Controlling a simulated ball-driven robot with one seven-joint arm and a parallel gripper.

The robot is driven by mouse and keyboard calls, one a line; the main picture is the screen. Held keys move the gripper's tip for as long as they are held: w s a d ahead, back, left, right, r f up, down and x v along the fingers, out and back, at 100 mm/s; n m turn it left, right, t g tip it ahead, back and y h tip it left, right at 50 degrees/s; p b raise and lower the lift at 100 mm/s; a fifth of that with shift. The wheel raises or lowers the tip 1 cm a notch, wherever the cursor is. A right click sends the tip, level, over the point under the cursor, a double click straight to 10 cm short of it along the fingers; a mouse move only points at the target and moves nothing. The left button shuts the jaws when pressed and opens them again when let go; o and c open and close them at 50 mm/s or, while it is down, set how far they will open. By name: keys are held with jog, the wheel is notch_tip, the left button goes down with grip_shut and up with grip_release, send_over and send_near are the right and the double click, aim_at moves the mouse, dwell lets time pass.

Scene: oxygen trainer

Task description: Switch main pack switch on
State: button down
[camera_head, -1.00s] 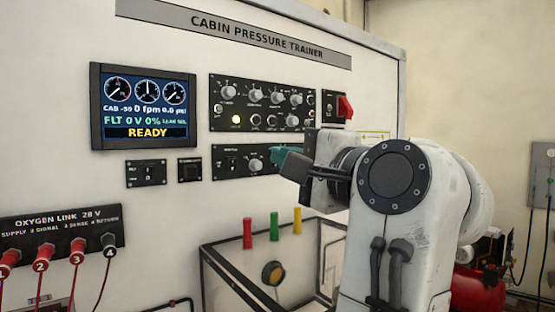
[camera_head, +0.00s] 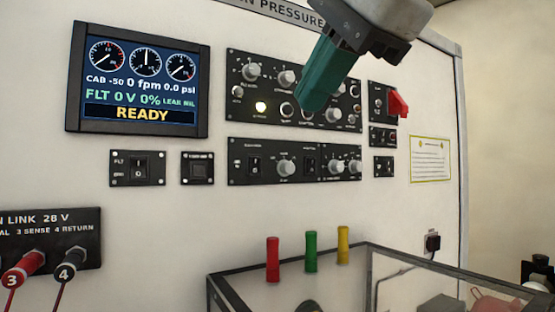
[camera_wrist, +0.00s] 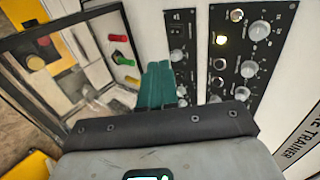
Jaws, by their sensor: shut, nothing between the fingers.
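A black lower control strip (camera_head: 295,164) on the trainer front carries a black rocker switch (camera_head: 254,167) at its left, a second rocker (camera_head: 310,167) and several grey knobs. The labels are too small to read, so I cannot tell which is the main pack switch or its setting. My gripper (camera_head: 308,104) has teal fingers, shut and empty, pointing down-left in front of the upper knob panel (camera_head: 272,83). It hides part of that panel. In the wrist view the fingers (camera_wrist: 158,75) appear beside the strip (camera_wrist: 180,48), with no clear contact.
A display (camera_head: 140,82) reads READY, left of the panels. A red guarded switch (camera_head: 397,103) sticks out at right. Oxygen link plugs (camera_head: 72,262) are at lower left.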

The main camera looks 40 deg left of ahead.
jog(key=shift+w, duration=0.15)
jog(key=p, duration=0.3)
send_near(254, 157)
jog(key=a+f, duration=0.1)
jog(key=w+a+f, duration=0.1)
jog(key=f, duration=0.1)
jog(key=a+f, duration=0.1)
jog(key=f, duration=0.1)
jog(key=shift+w+a+f, duration=0.1)
jog(key=shift+w, duration=0.2)
jog(key=shift+w+a+p, duration=0.2)
jog(key=shift+a+p, duration=0.1)
jog(key=shift+a, duration=0.15)
jog(key=shift+a+p, duration=0.3)
jog(key=shift+p, duration=0.2)
jog(key=shift+w+r+p, duration=0.1)
jog(key=shift+r+p, duration=0.55)
jog(key=shift+r, duration=0.25)
